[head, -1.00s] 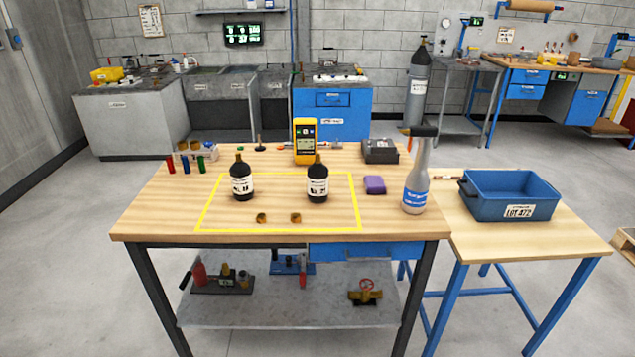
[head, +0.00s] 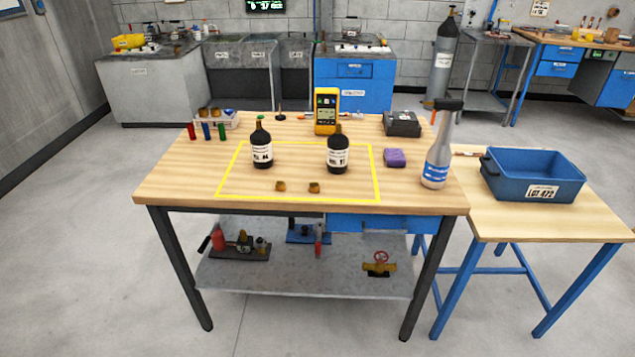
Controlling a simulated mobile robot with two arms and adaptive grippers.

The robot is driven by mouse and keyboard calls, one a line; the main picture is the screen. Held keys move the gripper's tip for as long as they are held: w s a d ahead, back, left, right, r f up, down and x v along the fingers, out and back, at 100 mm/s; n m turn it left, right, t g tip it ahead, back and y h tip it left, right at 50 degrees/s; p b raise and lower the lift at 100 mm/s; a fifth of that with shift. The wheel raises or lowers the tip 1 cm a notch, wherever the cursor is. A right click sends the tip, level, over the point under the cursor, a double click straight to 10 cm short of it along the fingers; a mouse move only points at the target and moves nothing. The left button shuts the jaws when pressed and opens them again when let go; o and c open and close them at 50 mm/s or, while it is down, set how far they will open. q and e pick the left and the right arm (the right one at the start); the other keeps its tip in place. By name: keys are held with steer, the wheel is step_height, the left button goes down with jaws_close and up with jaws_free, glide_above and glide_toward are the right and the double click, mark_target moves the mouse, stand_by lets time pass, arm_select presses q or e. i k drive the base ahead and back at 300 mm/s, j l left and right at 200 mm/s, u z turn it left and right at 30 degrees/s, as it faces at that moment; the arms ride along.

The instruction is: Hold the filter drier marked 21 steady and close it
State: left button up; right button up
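Two dark filter driers with white labels stand upright on the wooden workbench (head: 180,190), inside a yellow outlined rectangle. One is the left filter drier (head: 262,147), the other the right filter drier (head: 338,152). Their label numbers are too small for me to read surely, so I cannot tell which is marked 21. Two small brass-coloured caps, a left cap (head: 281,186) and a right cap (head: 314,188), lie in front of them near the bench's front edge. Neither of my grippers is in view.
A small rack (head: 218,119) stands back left. A blue crate (head: 533,175) sits on the right side table. The bench's front left is clear.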

mark_target(337, 144)
steer(key=i+j+z, duration=0.85)
steer(key=j, duration=0.25)
steer(key=i+j+z, duration=0.3)
steer(key=j, duration=0.15)
steer(key=k, duration=0.1)
